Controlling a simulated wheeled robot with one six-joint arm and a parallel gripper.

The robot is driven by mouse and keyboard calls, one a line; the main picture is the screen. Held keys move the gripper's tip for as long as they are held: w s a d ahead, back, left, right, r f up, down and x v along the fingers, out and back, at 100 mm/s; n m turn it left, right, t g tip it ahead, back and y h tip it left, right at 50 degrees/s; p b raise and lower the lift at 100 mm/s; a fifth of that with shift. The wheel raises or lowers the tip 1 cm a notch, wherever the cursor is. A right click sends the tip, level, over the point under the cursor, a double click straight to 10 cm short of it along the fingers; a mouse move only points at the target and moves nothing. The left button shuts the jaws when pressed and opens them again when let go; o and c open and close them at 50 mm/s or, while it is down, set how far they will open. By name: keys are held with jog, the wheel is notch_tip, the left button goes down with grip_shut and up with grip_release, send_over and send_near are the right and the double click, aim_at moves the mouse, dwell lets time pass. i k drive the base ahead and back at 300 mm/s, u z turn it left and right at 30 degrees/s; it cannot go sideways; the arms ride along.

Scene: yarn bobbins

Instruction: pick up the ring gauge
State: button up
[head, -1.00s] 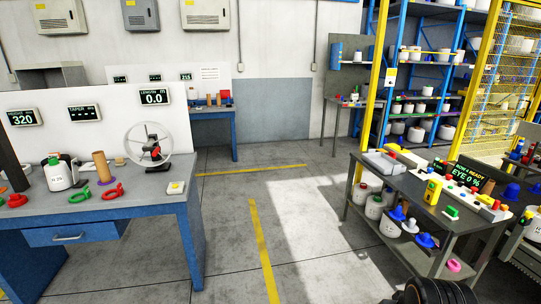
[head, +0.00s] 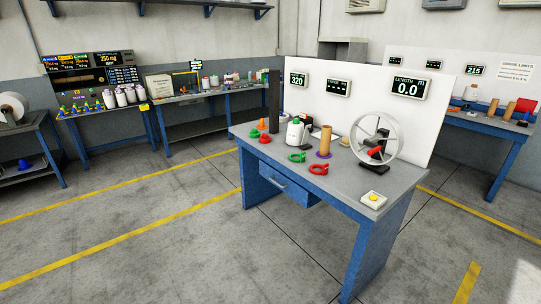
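A red ring-shaped piece with a short handle (head: 318,169) lies flat on the grey top of a blue workbench (head: 345,182) in the head view. A similar green piece (head: 297,157) lies just behind and left of it. Either could be the ring gauge; I cannot tell which from their look. A tan bobbin tube (head: 326,139) stands upright behind them with a purple ring (head: 323,155) at its base. My gripper is not in view.
A white bottle (head: 294,132), small coloured cones (head: 263,136), a spoked wheel (head: 376,139) and a yellow-button box (head: 373,200) share the bench. A white display panel (head: 430,115) backs it. Open floor (head: 150,220) lies in front and left.

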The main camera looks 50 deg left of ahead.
aim_at(303, 154)
jog(key=u, duration=0.85)
jog(key=i, duration=1)
jog(key=u, duration=1)
jog(key=i, duration=1.85)
jog(key=u, duration=0.15)
